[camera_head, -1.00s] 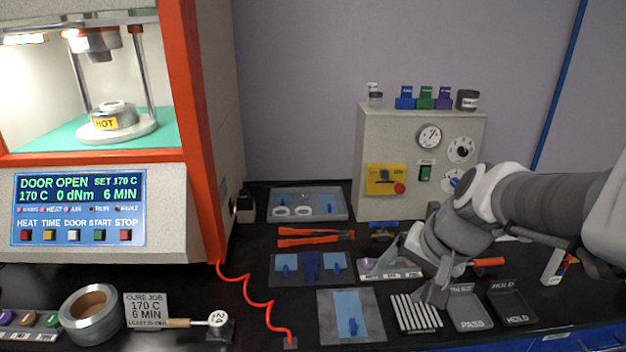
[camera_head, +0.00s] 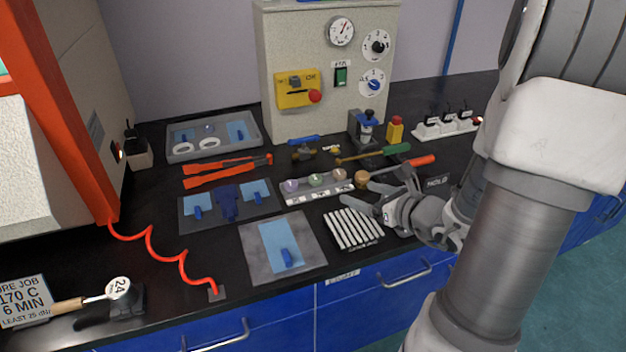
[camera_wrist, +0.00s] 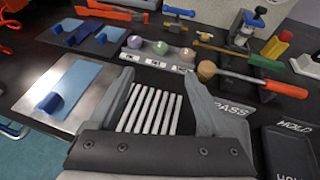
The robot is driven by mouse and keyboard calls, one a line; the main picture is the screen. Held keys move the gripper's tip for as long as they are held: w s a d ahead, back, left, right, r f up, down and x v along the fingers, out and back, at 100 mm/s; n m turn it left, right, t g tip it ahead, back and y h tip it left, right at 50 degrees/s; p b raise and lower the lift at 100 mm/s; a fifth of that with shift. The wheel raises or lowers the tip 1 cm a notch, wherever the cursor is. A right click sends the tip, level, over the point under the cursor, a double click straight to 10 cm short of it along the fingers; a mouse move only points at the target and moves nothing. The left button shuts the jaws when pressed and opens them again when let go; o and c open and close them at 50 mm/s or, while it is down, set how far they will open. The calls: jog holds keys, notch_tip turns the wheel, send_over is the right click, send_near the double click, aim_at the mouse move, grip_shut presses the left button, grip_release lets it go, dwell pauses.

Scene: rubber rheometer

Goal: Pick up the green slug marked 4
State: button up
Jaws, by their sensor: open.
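The green slug (camera_head: 316,179) sits in the middle of a pale labelled strip (camera_head: 302,198), between a purple slug (camera_head: 290,186) and a tan slug (camera_head: 340,174). The green slug also shows in the wrist view (camera_wrist: 159,48), beyond my fingertips; I cannot read its mark. My gripper (camera_head: 376,186) is open and empty. In the wrist view, my gripper (camera_wrist: 159,82) has its fingers spread over the striped rack (camera_wrist: 150,108), on the near side of the strip and apart from the slugs.
A wooden-ended tool with a red handle (camera_wrist: 245,82) lies right of the strip. The PASS tray is partly hidden by my gripper; the HOLD tray (camera_wrist: 290,148) is to its right. A grey plate with a blue sheet (camera_head: 270,240) lies left of the rack.

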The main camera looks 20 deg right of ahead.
jog(key=b, duration=0.3)
send_near(319, 181)
jog(key=x, duration=0.3)
jog(key=shift+w+r, duration=0.1)
jog(key=shift+w, duration=0.4)
jog(key=x, duration=0.2)
jog(key=b+x, duration=0.1)
jog(key=x, duration=0.1)
jog(key=shift+f, duration=0.4)
jog(key=shift+w+a+f, duration=0.1)
jog(key=shift+w, duration=0.25)
grip_shut()
